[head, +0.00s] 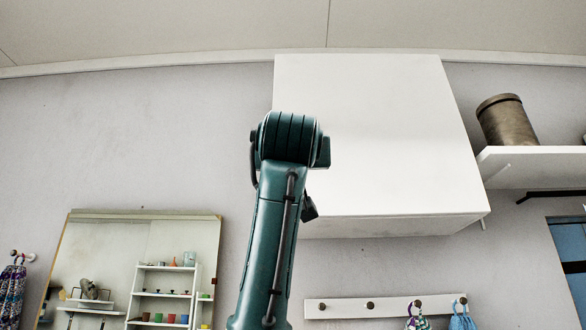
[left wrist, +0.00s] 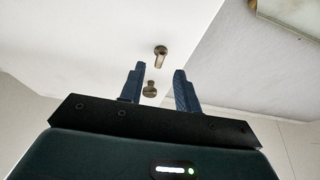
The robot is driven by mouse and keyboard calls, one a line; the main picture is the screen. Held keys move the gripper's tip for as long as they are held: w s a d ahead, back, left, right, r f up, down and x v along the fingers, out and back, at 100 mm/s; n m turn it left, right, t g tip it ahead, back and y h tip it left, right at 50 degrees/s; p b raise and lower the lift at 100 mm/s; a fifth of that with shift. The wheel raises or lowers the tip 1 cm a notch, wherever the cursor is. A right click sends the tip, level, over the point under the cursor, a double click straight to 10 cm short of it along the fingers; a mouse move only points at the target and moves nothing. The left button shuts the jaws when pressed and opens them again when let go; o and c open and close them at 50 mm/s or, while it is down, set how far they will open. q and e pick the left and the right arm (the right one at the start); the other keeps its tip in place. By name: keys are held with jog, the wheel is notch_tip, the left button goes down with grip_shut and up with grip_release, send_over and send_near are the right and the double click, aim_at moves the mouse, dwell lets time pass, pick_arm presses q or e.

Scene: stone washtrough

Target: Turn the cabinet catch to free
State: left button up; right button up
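The white cabinet (head: 375,140) hangs high on the wall in the head view, partly hidden by my green arm. In the left wrist view its white face (left wrist: 75,40) carries two small bronze fittings. One is an elongated catch (left wrist: 160,57) with a round head and a short bar pointing down. The other is a round knob (left wrist: 150,90) below it. My left gripper (left wrist: 158,69) is open, its blue fingers apart on either side of the fittings. I see nothing held, and contact cannot be told. The head view does not clearly show this gripper. My right gripper is not in view.
A shelf (head: 535,165) with a metal canister (head: 506,121) is right of the cabinet. A hook rail (head: 385,307) with hanging cloths runs below. A mirror (head: 68,250) hangs at lower left. The wall left of the cabinet is bare.

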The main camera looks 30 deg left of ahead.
pick_arm(q)
jog(key=b+v, duration=0.2)
jog(key=v, duration=0.7)
jog(key=shift+b, duration=0.4)
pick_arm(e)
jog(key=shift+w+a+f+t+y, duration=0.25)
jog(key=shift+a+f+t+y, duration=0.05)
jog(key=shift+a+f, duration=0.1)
pick_arm(q)
jog(key=shift+f, duration=0.1)
